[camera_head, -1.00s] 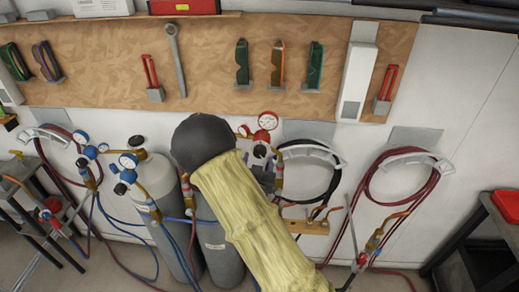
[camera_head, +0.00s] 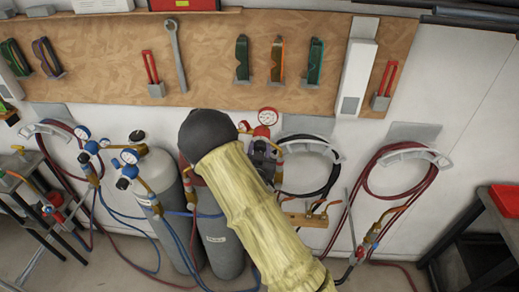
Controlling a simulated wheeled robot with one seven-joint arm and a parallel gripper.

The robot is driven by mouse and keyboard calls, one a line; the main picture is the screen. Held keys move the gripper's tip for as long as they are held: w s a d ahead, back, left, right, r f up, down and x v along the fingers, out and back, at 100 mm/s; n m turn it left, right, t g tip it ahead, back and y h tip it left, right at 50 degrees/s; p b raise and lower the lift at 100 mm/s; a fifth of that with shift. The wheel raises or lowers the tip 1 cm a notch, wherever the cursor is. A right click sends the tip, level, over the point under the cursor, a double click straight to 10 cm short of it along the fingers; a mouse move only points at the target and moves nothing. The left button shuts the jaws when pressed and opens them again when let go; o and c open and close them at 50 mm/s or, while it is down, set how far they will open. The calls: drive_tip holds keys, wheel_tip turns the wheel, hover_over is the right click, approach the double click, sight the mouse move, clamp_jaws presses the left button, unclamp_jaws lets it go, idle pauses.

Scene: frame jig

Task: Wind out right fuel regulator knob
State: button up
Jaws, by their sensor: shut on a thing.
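The right fuel regulator (camera_head: 262,131) shows as a red body with a red-rimmed gauge (camera_head: 267,116) and a second gauge (camera_head: 244,127) to its left. It sits just right of the black, rounded joint of my arm. My gripper (camera_head: 262,154) shows only in part, as a dark grey shape just below the regulator body, beside my pale yellow sleeve. It is shut at the regulator's knob. The knob and the fingertips are hidden, so I cannot see how the fingers sit on it.
Grey cylinders (camera_head: 222,245) stand below, partly behind my arm. Blue-gauge regulators (camera_head: 130,156) and loose hoses are on the left. A black hose coil (camera_head: 336,170) and a red hose coil (camera_head: 370,178) hang right. A dark cart (camera_head: 480,225) stands far right.

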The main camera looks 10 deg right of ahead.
drive_tip(key=shift+f+n+b, duration=0.1)
drive_tip(key=shift+n+b, duration=0.2)
drive_tip(key=shift+f+n+b, duration=0.1)
drive_tip(key=shift+n+b, duration=0.9)
drive_tip(key=shift+n, duration=0.1)
drive_tip(key=n+b, duration=0.1)
drive_tip(key=n, duration=0.1)
drive_tip(key=shift+n, duration=0.4)
drive_tip(key=n+b, duration=0.1)
drive_tip(key=n, duration=0.2)
drive_tip(key=shift+n+b, duration=0.3)
drive_tip(key=shift+b, duration=0.05)
drive_tip(key=n, duration=0.3)
drive_tip(key=shift+n, duration=0.3)
drive_tip(key=n, duration=1)
drive_tip(key=shift+n, duration=1.7)
